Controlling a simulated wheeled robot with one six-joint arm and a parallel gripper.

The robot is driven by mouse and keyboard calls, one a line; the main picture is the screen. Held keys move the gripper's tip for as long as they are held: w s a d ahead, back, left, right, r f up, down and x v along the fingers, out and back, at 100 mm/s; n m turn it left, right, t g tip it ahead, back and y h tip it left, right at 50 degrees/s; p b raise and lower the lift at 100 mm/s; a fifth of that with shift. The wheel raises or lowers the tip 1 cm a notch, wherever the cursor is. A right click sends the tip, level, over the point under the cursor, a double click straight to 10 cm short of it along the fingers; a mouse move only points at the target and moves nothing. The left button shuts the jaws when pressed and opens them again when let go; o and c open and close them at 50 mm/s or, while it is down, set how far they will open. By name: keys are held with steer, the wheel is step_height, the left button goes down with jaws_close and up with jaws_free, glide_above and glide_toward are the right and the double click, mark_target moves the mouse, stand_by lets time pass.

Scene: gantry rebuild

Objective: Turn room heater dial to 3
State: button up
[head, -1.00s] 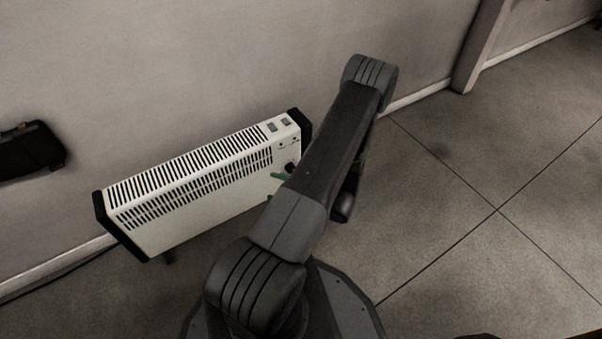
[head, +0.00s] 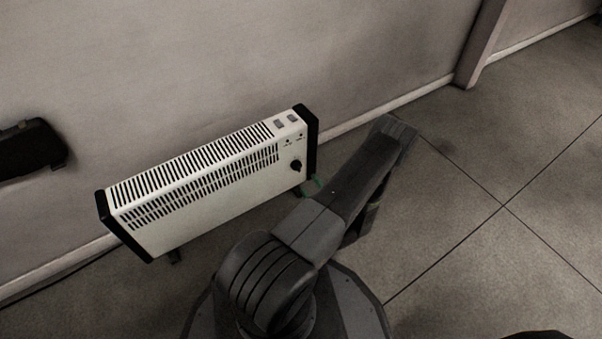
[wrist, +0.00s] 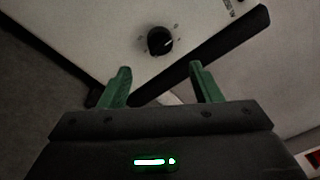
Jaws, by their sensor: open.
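The white room heater (head: 205,200) with black end caps stands on the floor against the wall in the head view. Its black dial (head: 296,165) is on the front face near the right end. In the wrist view the dial (wrist: 159,41) shows a pale pointer line toward the upper right, with small marks around it too small to read. My gripper (wrist: 160,82) has green fingers, open and empty. The dial lies beyond the fingertips, roughly between them in the picture, and is not touched. In the head view my arm mostly hides the gripper (head: 314,185), with only some green showing.
Two switches (head: 286,121) sit on the heater's top right. A dark object (head: 30,150) is on the wall at left. A wall post (head: 482,45) stands at right.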

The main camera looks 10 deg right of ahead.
mark_target(297, 166)
steer(key=b+x, duration=0.2)
steer(key=x, duration=0.6)
steer(key=shift+w+a, duration=0.1)
steer(key=shift+w, duration=0.05)
steer(key=c, duration=1)
